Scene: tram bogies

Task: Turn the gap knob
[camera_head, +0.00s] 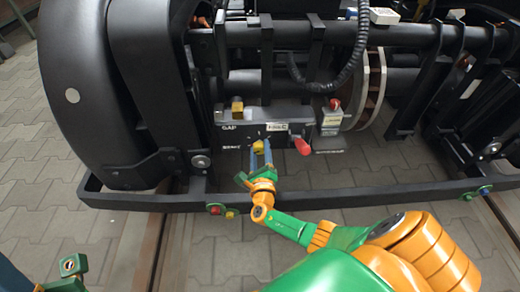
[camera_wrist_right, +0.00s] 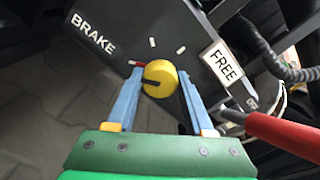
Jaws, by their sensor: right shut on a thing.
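A dark panel (camera_head: 222,139) on the bogie carries the words GAP and BRAKE at its left and a white FREE plate (camera_wrist_right: 222,63) at its right. A round yellow knob (camera_wrist_right: 159,78) with a dark slot sits on its face; in the head view it (camera_head: 257,148) is small and partly covered. White tick marks and a red mark lie around it in the right wrist view. My right gripper (camera_wrist_right: 160,88) is shut on the yellow knob, one blue finger on each side; in the head view the gripper (camera_head: 262,158) reaches the panel from below. My left gripper's fingers do not show.
A red-handled lever (camera_head: 302,146) sticks out just right of the knob; its red grip (camera_wrist_right: 285,135) is close to my right finger. A brass block (camera_head: 237,106) stands above the panel. A black frame bar (camera_head: 350,198) runs below. A black hose (camera_head: 355,50) hangs above.

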